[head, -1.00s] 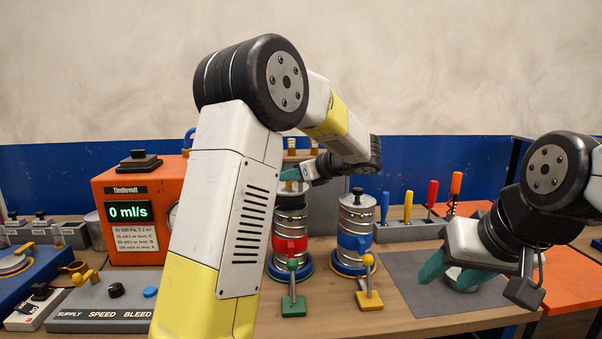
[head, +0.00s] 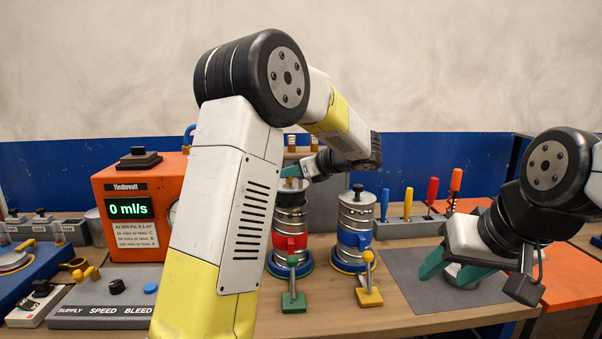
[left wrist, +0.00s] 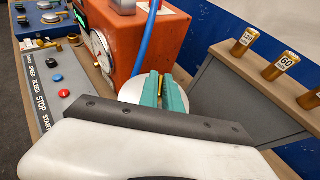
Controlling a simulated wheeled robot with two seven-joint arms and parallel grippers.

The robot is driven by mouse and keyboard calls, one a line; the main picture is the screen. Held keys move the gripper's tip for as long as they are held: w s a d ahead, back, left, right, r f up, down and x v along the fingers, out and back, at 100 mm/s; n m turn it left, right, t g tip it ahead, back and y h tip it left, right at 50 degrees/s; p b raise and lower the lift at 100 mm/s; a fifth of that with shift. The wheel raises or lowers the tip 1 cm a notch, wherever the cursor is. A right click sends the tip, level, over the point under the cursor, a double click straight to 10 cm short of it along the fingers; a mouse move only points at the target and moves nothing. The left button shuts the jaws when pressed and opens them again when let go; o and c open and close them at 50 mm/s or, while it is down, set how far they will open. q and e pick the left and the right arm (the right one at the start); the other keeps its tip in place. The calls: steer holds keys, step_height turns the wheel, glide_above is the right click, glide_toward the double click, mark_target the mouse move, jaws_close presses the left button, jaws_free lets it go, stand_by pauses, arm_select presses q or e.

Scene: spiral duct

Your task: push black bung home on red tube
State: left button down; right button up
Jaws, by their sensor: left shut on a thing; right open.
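The red tube (head: 290,242) is a grey metal cylinder with a red band, standing upright on the bench. My left gripper (head: 291,173) is at its top. In the left wrist view its teal fingers (left wrist: 160,90) are shut on a small brass-coloured piece (left wrist: 160,84), with a pale round surface (left wrist: 131,90) just behind. A dark section shows near the top of the red tube, but I cannot make out the black bung or how it is seated. My right gripper (head: 450,270) is open above a grey mat, over a pale round object (head: 460,272).
A blue-banded tube (head: 355,240) with a black knob stands just right. Green (head: 293,300) and yellow (head: 369,297) valve handles stand in front. Brass pegs (left wrist: 243,41) stand on a rack, and an orange meter (head: 125,230) reads 0 ml/s. The mat (head: 405,275) has clear room.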

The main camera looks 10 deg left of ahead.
mark_target(290, 187)
arm_select(q)
steer(key=shift+f, duration=2.25)
steer(key=c, duration=1.5)
jaws_free()
steer(key=v, duration=0.7)
steer(key=shift+s+d+r, duration=0.1)
steer(key=shift+s+d, duration=0.1)
steer(key=shift+d, duration=0.1)
